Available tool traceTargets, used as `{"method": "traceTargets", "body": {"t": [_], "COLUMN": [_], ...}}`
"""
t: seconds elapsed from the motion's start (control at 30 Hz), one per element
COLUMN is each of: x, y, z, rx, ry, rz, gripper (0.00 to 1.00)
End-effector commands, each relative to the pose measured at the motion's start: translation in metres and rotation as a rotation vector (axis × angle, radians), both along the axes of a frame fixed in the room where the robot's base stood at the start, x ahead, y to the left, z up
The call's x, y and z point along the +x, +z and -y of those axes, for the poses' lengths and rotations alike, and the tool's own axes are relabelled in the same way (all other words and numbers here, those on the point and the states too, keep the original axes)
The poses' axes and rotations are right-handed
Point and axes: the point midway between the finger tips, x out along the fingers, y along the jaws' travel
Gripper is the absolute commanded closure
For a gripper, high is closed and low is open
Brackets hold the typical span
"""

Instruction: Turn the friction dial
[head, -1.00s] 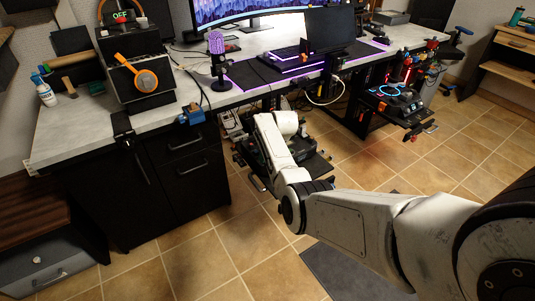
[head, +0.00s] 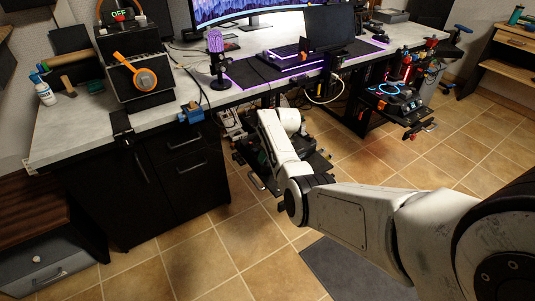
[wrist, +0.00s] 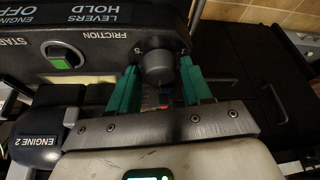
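In the wrist view the friction dial (wrist: 158,68) is a dark grey round knob on the near face of a black panel. The upside-down word FRICTION and a small "5" are printed beside it. My gripper (wrist: 160,92) has two green fingers, one on each side of the dial. The fingers stand apart, with a dark gap between the dial and the right finger; whether the left finger touches is unclear. In the head view my white arm reaches down beside the desk, and its fingers and the dial cannot be made out.
A green-lit START switch (wrist: 61,56) and an ENGINE 2 lever (wrist: 38,141) are left of the dial. In the head view are the desk (head: 75,128), its black drawers (head: 183,170), and a side stand with blue-lit controls (head: 396,91). Tiled floor in front is mostly clear.

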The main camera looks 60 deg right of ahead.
Motion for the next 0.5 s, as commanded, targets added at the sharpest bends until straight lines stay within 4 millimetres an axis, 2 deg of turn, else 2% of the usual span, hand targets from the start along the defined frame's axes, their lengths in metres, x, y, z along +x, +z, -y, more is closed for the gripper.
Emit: {"method": "traceTargets", "body": {"t": [0.03, 0.13, 0.37, 0.5], "x": [-0.0001, 0.0, 0.0001, -0.0024], "y": [-0.0001, 0.0, 0.0007, 0.0082], "z": [0.0, -0.0001, -0.0002, -0.0009], "rx": [0.0, 0.0, 0.0, 0.0], "ry": [0.0, -0.001, -0.001, -0.001], "rz": [0.0, 0.0, 0.0, 0.0], "gripper": [0.46, 0.37, 0.37, 0.37]}}
